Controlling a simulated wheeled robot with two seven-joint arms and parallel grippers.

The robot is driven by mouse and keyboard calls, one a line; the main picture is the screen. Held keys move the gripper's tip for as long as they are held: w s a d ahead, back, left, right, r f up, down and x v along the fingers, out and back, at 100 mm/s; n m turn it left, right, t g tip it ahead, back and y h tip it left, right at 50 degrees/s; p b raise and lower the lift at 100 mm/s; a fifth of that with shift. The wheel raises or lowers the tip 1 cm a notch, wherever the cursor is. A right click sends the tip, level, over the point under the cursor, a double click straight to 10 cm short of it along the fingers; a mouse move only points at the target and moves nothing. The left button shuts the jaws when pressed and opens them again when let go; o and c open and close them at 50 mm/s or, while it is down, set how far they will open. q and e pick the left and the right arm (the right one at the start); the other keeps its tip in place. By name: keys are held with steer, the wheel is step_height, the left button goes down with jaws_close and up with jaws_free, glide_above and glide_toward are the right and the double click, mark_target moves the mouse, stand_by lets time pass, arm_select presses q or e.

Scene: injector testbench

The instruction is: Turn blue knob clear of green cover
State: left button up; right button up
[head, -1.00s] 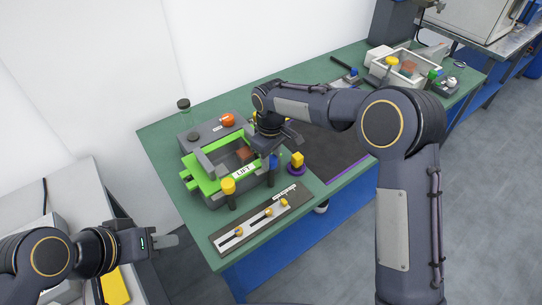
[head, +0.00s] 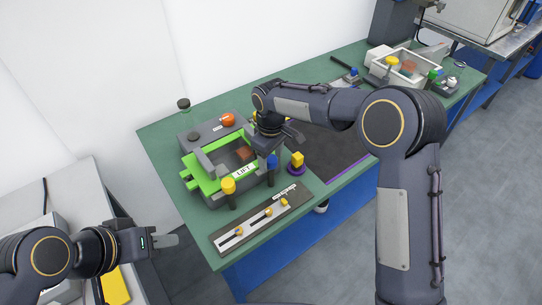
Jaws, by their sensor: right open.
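The green cover (head: 204,180) is a bright green frame with a LIFT label, lying over the grey testbench box at the left of the green table. The blue knob (head: 272,162) stands at the front right corner of the cover, close beside its green edge. My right gripper (head: 290,140) is above the right side of the box, just behind and above the blue knob. It is open and holds nothing that I can see; its wrist hides part of the box. My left gripper (head: 168,241) is far from the box, at the lower left; its jaw state is unclear.
A yellow knob (head: 228,186) stands at the cover's front left. A yellow block on a purple base (head: 297,162) is right of the blue knob. A slider panel (head: 262,215) lies in front. A dark mat (head: 335,155) lies right. An orange button (head: 228,120) is behind.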

mark_target(273, 159)
step_height(273, 159, up, 8)
steer(key=shift+f+b, duration=0.1)
steer(key=shift+b, duration=0.3)
stand_by(0.4)
steer(key=shift+d, duration=0.2)
steer(key=s+d+r+m+t+y, duration=0.1)
steer(key=s+d+r+m, duration=0.25)
steer(key=s+d, duration=0.4)
steer(key=s+d+r+m+t+y, duration=0.1)
steer(key=s+d+r+m+y, duration=0.1)
steer(key=s+d+r, duration=0.55)
steer(key=s+d+f+m+t, duration=0.1)
steer(key=s+d+f+m, duration=0.1)
steer(key=s, duration=0.5)
steer(key=s+d+f+m+t, duration=0.2)
steer(key=s+d+f+m, duration=0.1)
steer(key=s+f, duration=0.3)
steer(key=shift+s+f+m+t+y, duration=0.2)
steer(key=shift+s+m+t+y, duration=0.15)
steer(key=shift+s+m, duration=0.6)
